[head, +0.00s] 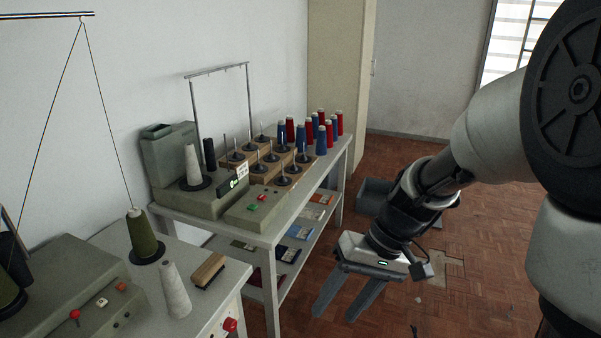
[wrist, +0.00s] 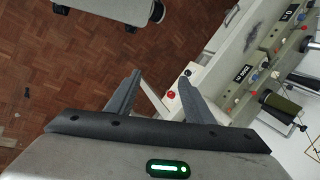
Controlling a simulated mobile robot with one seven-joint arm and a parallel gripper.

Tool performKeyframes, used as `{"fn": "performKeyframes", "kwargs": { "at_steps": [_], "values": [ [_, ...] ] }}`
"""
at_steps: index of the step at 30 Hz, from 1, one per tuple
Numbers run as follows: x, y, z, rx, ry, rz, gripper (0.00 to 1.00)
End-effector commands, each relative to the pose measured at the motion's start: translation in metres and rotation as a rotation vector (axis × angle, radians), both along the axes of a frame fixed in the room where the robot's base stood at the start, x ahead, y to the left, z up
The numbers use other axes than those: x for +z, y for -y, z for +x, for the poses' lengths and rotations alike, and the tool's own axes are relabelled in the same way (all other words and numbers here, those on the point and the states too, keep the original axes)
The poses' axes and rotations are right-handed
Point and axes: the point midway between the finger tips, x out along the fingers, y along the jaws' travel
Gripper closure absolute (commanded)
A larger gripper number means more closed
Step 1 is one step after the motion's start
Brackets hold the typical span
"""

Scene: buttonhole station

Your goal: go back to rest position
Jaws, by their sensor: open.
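My gripper (head: 341,300) is in the lower middle of the head view, to the right of the tables and over the brick-patterned floor. Its two dark fingers point down and stand apart with nothing between them. In the wrist view, my gripper (wrist: 160,92) also shows open and empty, with the floor and a table edge beyond the fingers. No object is held.
A grey shelf table (head: 267,238) carries a machine, a spool rack (head: 262,172) and several blue and red thread cones (head: 322,140). A nearer table (head: 225,283) holds a green cone (head: 142,232), a white cone (head: 175,290) and a brush (head: 209,270). Floor (head: 480,250) at right looks mostly clear.

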Motion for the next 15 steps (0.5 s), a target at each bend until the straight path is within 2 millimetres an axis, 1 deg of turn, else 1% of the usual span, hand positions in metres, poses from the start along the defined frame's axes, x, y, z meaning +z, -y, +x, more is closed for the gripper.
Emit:
{"fn": "performKeyframes", "kwargs": {
  "at_steps": [1, 6, 9, 15],
  "values": [
    [0.018, 0.005, -0.009, -0.007, 0.051, -0.059, 0.52],
    [0.063, 0.027, -0.037, -0.072, 0.201, -0.223, 0.52],
    [0.082, 0.038, -0.051, -0.113, 0.283, -0.287, 0.52],
    [0.107, 0.054, -0.071, -0.187, 0.414, -0.355, 0.52]
  ]
}}
